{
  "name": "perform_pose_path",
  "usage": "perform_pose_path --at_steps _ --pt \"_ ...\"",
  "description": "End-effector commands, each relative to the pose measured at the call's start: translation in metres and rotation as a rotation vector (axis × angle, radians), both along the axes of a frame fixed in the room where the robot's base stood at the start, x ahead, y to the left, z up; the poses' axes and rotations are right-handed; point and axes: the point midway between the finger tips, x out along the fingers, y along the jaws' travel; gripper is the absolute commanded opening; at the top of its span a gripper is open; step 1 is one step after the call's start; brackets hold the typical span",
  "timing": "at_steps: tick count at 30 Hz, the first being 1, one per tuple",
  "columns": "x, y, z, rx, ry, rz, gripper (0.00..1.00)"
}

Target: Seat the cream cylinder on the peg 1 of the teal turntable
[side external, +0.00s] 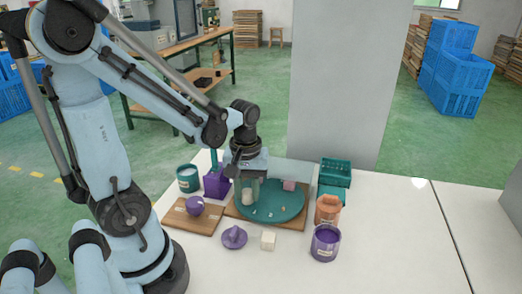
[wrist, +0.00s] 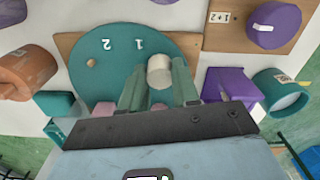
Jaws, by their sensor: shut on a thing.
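The cream cylinder (wrist: 160,70) is between the fingers of my gripper (wrist: 158,84) in the wrist view, and the fingers are shut on it. In the side external view my gripper (side external: 247,192) points down over the left part of the teal turntable (side external: 283,213), with the cream cylinder (side external: 247,197) low between its fingers. The turntable (wrist: 95,75) has the marks 1 and 2 in the wrist view; the cylinder is beside mark 1. A small tan peg (wrist: 91,62) shows near mark 2. Peg 1 is not visible. I cannot tell whether the cylinder touches the turntable.
A pink block (side external: 289,185) stands at the turntable's back. A purple box (side external: 216,184) and a teal cup (side external: 188,178) are left of it. An orange cup (side external: 328,209) and a purple cup (side external: 325,243) stand right. A cream block (side external: 268,240) and purple lid (side external: 234,238) lie in front.

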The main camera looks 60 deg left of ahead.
Motion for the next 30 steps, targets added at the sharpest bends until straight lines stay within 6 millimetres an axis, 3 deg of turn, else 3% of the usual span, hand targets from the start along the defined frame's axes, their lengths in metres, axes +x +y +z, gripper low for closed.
perform_pose_path --at_steps 30 --pt "0.0001 0.0000 -0.0067 0.000 0.000 0.000 0.02"
